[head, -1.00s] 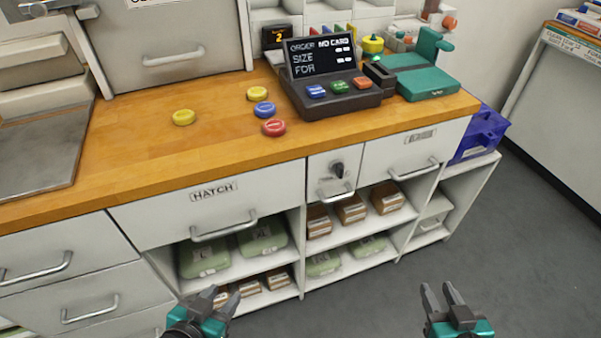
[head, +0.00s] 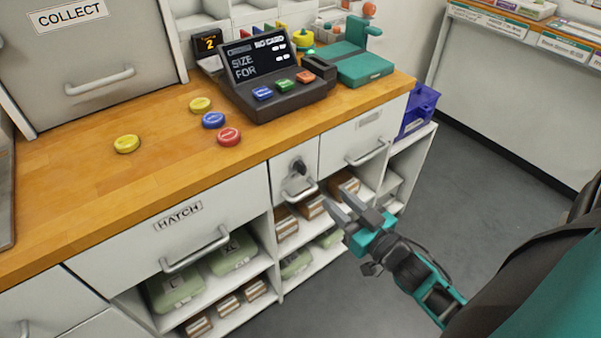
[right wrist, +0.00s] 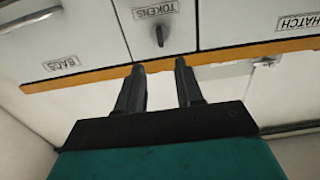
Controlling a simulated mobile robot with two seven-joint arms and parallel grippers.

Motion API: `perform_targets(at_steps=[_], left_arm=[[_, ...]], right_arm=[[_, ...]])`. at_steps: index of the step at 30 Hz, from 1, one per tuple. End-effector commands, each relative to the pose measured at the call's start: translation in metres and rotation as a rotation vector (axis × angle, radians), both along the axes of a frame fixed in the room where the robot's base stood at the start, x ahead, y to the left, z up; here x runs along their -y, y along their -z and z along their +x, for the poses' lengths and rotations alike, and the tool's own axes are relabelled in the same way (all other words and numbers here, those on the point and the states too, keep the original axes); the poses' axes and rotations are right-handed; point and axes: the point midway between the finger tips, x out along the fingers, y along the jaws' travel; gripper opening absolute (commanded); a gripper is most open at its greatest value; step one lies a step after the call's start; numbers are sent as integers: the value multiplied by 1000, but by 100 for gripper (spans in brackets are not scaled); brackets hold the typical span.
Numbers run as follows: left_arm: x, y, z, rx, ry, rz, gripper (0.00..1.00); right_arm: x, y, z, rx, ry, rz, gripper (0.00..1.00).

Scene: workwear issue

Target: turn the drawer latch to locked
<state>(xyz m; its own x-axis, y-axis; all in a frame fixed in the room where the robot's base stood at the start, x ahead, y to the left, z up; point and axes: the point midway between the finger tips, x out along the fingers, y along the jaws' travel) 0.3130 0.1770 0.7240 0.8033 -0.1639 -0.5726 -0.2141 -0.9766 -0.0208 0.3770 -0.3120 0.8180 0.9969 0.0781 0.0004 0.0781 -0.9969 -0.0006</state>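The drawer latch (head: 299,168) is a small dark knob on the narrow white drawer front (head: 284,182), above that drawer's bar handle (head: 301,193). In the right wrist view the latch (right wrist: 160,36) shows as a dark upright bar, and the drawer label, upside down, reads TOKENS. My right gripper (head: 343,203) is in front of the cabinet, below and to the right of the latch, apart from it. Its two fingers (right wrist: 158,80) are spread with nothing between them. My left gripper is not in view.
The HATCH drawer (head: 180,225) is left of the latch drawer, and another drawer (head: 362,145) is to the right. Below are open shelves with green packs (head: 232,252) and brown boxes. The wooden counter (head: 170,175) overhangs above. Grey floor (head: 470,190) is clear at right.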

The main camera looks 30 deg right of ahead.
Motion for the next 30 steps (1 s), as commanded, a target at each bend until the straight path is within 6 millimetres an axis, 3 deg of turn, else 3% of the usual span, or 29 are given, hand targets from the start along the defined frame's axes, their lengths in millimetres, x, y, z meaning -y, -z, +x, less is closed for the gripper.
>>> perform_targets(at_steps=[9, 15, 21, 30], left_arm=[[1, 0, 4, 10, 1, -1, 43], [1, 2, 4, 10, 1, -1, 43], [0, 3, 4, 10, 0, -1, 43], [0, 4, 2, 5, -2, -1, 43]], right_arm=[[-5, -1, 64, 3, -1, -2, 36], [-8, 0, 94, 1, -1, -1, 36], [-9, 0, 107, 0, -1, 0, 36], [-9, 0, 108, -1, -1, 0, 36]])
